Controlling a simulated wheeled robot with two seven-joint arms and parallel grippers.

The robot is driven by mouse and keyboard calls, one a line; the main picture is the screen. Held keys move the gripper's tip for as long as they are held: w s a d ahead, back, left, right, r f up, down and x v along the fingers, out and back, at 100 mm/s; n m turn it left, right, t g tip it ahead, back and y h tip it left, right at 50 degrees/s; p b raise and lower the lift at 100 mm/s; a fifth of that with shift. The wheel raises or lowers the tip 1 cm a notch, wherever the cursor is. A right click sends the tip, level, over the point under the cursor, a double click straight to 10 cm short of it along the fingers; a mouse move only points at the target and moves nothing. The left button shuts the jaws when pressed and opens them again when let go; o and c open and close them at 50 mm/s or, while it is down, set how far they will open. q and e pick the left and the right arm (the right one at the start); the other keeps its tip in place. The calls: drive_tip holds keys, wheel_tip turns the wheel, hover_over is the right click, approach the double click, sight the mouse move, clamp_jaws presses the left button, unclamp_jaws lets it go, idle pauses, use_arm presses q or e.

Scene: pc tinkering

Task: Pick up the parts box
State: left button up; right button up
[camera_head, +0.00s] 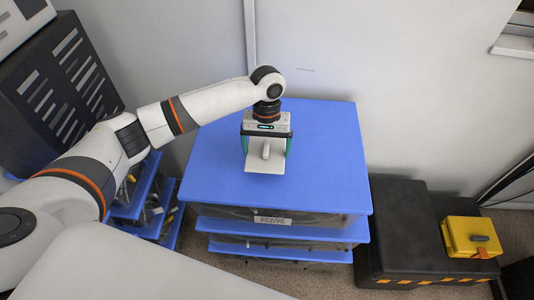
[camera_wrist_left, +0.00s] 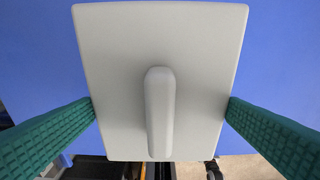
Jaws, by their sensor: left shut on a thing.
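A pale grey box with a flat top and a raised handle ridge, which I take for the parts box (camera_head: 265,165), is in my left gripper (camera_head: 267,142). In the left wrist view, the green ridged fingers press on both sides of the parts box (camera_wrist_left: 110,60), and its top fills the middle. My left gripper is shut on it, over the blue top of a stack of bins (camera_head: 320,165). I cannot tell whether the box touches that top. The sides of the box are mostly hidden. My right gripper is not in view.
A black case (camera_head: 400,235) stands right of the stack, with a yellow box (camera_head: 470,237) on its right part. Smaller blue-lidded bins (camera_head: 140,205) stand on the left. A slotted black panel (camera_head: 65,85) is at the back left. The blue top around the gripper is clear.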

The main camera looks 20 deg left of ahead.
sight(266, 155)
use_arm(q)
wheel_tip(266, 155, down, 3)
drive_tip(key=shift+f, duration=0.2)
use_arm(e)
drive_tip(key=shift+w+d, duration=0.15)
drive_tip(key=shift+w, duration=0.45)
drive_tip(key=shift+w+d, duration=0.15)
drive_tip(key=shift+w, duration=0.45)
use_arm(q)
drive_tip(key=shift+f, duration=0.1)
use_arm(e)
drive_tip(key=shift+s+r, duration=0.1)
use_arm(q)
drive_tip(key=o, duration=0.6)
drive_tip(key=shift+o, duration=0.2)
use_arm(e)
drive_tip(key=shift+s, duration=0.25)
